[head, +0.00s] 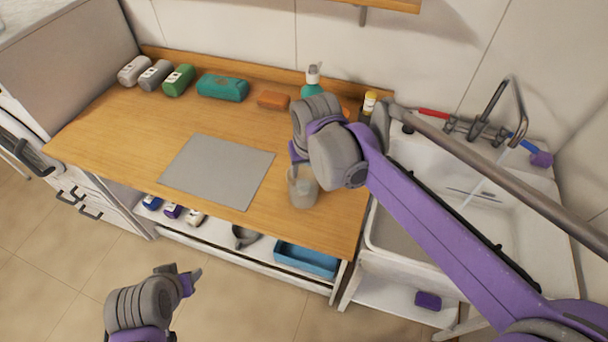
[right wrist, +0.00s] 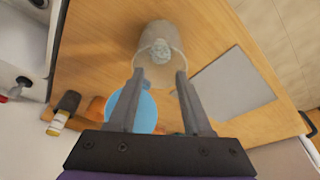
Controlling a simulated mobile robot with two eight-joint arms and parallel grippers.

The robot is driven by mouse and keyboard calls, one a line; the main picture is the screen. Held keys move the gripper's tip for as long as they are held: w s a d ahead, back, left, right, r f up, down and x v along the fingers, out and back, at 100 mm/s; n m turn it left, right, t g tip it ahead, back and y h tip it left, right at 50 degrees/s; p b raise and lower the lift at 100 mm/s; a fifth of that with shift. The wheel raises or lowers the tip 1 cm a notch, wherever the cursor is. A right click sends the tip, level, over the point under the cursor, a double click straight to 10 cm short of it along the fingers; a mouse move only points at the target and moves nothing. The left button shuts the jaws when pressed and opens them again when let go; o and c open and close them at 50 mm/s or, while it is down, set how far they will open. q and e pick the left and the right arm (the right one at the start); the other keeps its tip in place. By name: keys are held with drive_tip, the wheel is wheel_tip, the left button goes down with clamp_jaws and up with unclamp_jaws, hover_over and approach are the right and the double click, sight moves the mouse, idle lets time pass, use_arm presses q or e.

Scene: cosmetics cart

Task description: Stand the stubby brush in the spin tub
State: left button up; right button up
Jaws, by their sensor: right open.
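A clear tub (head: 302,188), probably the spin tub, stands upright near the counter's front edge, right of the grey mat. It also shows in the right wrist view (right wrist: 150,35), with a pale rounded piece inside. I cannot make out a stubby brush for certain. My right gripper (right wrist: 160,72) is open and empty, its fingertips pointing towards the tub; in the head view the arm hides most of it. A light blue round thing (right wrist: 146,108) shows behind the left-hand finger. My left gripper (head: 184,277) hangs low over the floor, apart from the counter.
The grey mat (head: 217,171) lies flat. The sink (head: 400,240) is at right. A blue tray (head: 306,260) sits on the shelf below.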

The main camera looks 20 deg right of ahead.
drive_tip(key=s+d+f+t, duration=0.1)
drive_tip(key=s+f, duration=0.1)
drive_tip(key=s, duration=0.3)
drive_tip(key=s+d+f, duration=0.2)
drive_tip(key=s, duration=0.3)
drive_tip(key=s+d+f+t, duration=0.1)
drive_tip(key=s+f, duration=0.1)
drive_tip(key=s, duration=0.3)
drive_tip(key=shift+s+d+f+t, duration=0.15)
drive_tip(key=shift+s+d+t, duration=0.1)
drive_tip(key=shift+d+t, duration=0.1)
drive_tip(key=shift+s+f, duration=0.1)
drive_tip(key=shift+d, duration=0.1)
